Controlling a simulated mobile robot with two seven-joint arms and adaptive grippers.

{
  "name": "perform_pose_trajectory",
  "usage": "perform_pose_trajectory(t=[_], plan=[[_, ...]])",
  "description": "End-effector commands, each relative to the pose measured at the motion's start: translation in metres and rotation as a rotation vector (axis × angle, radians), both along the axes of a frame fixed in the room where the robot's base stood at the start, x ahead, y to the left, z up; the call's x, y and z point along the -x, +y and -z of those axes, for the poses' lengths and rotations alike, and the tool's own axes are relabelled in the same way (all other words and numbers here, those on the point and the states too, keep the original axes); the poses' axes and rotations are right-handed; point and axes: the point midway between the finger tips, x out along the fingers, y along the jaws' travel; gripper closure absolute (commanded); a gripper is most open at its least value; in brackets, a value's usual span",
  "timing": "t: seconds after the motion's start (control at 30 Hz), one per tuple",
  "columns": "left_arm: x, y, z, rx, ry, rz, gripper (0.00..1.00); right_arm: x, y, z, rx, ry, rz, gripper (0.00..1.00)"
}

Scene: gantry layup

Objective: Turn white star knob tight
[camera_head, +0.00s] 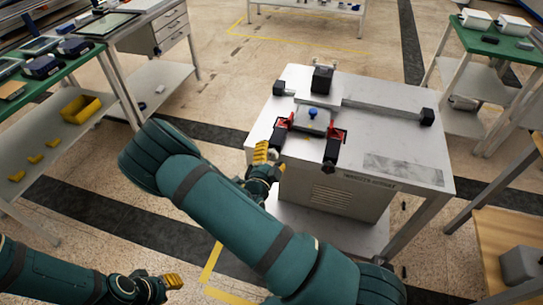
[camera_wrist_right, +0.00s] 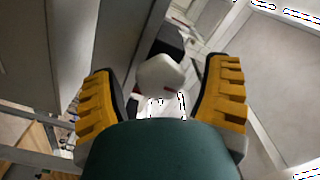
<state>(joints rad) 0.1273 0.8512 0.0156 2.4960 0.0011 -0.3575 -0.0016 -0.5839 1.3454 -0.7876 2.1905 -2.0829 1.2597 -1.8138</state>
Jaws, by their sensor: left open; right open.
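A white, blocky, rounded knob-like part (camera_wrist_right: 160,76) shows between my right fingers in the right wrist view. I cannot tell its lobes clearly, and I cannot make it out in the head view. My right gripper (camera_head: 271,161) is open at the front left edge of the white machine table (camera_head: 385,137). Its two yellow fingers stand on either side of the white part in the right wrist view, with gaps to both, apparently not touching it. My left gripper (camera_head: 173,281) is open and empty, low over the floor at the bottom left.
On the machine table stand a small fixture with a blue knob (camera_head: 312,113), red clamps, a long rail (camera_head: 385,109) and black blocks. A green bench with a yellow bin (camera_head: 81,108) is at left. Another green table (camera_head: 498,42) is at upper right.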

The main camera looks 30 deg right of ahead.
Motion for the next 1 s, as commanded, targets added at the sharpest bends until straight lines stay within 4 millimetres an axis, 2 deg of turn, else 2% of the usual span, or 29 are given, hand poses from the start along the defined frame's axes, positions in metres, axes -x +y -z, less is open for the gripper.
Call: perform_pose_trajectory(t=[0.2, 0.23, 0.37, 0.4, 0.43, 0.77, 1.0], plan=[[0.000, 0.000, 0.000, 0.000, 0.000, 0.000, 0.66, 0.000, 0.000, 0.000, 0.000, 0.000, 0.000, 0.24], [0.000, 0.000, 0.000, 0.000, 0.000, 0.000, 0.66, 0.000, 0.000, 0.000, 0.000, 0.000, 0.000, 0.27], [0.000, 0.000, 0.000, 0.000, 0.000, 0.000, 0.66, 0.000, 0.000, 0.000, 0.000, 0.000, 0.000, 0.72], [0.000, 0.000, 0.000, 0.000, 0.000, 0.000, 0.66, 0.000, 0.000, 0.000, 0.000, 0.000, 0.000, 0.86], [0.000, 0.000, 0.000, 0.000, 0.000, 0.000, 0.66, 0.000, 0.000, 0.000, 0.000, 0.000, 0.000, 0.93], [0.001, 0.000, -0.005, 0.000, 0.002, 0.001, 0.66, 0.000, 0.000, -0.001, -0.021, -0.024, 0.000, 0.94], [0.003, 0.000, -0.019, 0.001, 0.008, 0.002, 0.66, 0.000, -0.001, -0.002, -0.104, -0.122, 0.000, 0.94]])
